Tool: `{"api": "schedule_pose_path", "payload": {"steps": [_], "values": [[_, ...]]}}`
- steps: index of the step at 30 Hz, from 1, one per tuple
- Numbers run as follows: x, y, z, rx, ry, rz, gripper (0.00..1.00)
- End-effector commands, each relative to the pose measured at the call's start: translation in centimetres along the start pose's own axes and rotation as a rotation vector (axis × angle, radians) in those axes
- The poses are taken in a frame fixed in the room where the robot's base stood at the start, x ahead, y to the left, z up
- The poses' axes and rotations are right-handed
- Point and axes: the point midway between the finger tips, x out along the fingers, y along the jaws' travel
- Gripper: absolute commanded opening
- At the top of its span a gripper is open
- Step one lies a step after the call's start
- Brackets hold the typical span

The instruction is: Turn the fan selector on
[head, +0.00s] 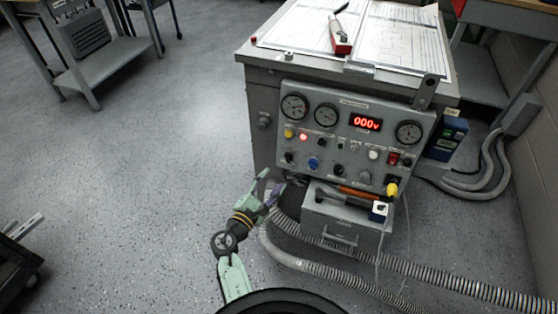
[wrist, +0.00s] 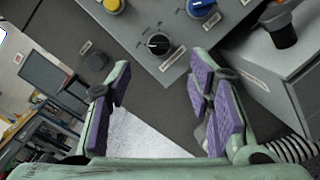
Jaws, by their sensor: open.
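The grey control panel (head: 352,135) on the front of the cabinet carries several knobs, lamps and gauges. Its labels are too small to read, so I cannot tell which knob is the fan selector. A black rotary knob (wrist: 158,43) with a white pointer mark sits near the panel's lower left corner; it also shows in the head view (head: 289,157). My gripper (head: 271,184) is below and left of that corner. In the wrist view my gripper (wrist: 160,80) is open and empty, its purple pads apart, with the black knob ahead between them, not touched.
A blue knob (head: 314,163) and a yellow button (head: 289,133) are near the black knob. A drawer box (head: 342,222) with tools on top juts out below the panel. Ribbed hoses (head: 310,262) run along the floor. The floor at left is open.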

Motion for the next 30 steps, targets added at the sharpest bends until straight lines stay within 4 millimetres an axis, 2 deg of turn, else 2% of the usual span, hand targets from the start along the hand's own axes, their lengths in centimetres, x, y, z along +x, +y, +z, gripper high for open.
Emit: {"api": "schedule_pose_path", "payload": {"steps": [9, 15, 19, 27, 30], "values": [[6.2, 0.2, 0.2, 0.005, 0.000, 0.000, 0.47], [8.6, 0.2, 0.1, 0.005, 0.002, 0.001, 0.47], [9.3, 0.1, 0.0, 0.006, 0.001, 0.001, 0.47], [9.3, 0.1, 0.0, 0.007, 0.002, 0.001, 0.47], [9.3, 0.1, 0.0, 0.007, 0.002, 0.001, 0.41]]}}
